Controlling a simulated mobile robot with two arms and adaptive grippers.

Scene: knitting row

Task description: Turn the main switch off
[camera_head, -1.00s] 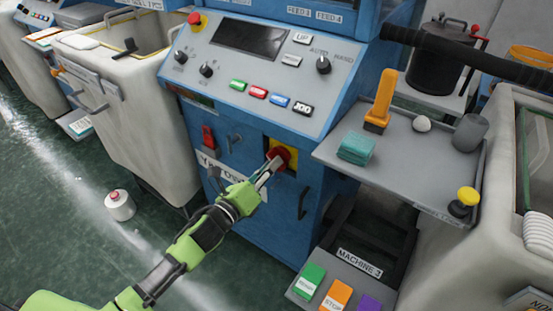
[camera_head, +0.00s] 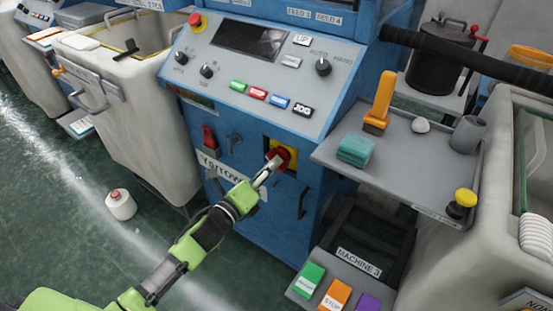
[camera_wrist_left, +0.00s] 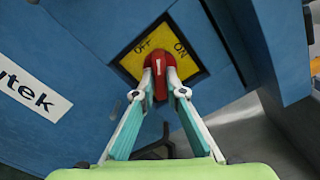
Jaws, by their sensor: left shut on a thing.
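The main switch is a red rotary handle (camera_head: 280,155) on a yellow plate (camera_head: 290,150), low on the front of the blue machine cabinet. In the left wrist view the red handle (camera_wrist_left: 160,78) sits on the yellow plate (camera_wrist_left: 192,66), which is marked OFF and ON. My left gripper (camera_head: 270,167) is at the switch. In the left wrist view its fingertips (camera_wrist_left: 160,92) are closed on either side of the red handle, whose white mark points up between OFF and ON. The lower part of the handle is partly hidden by the fingers. My right gripper is not in view.
A grey shelf (camera_head: 410,170) with a teal block, an orange-handled tool and a grey cup juts out right of the switch. A cabinet handle (camera_head: 302,203) is just below right. A red emergency button (camera_head: 196,20) is on the panel above.

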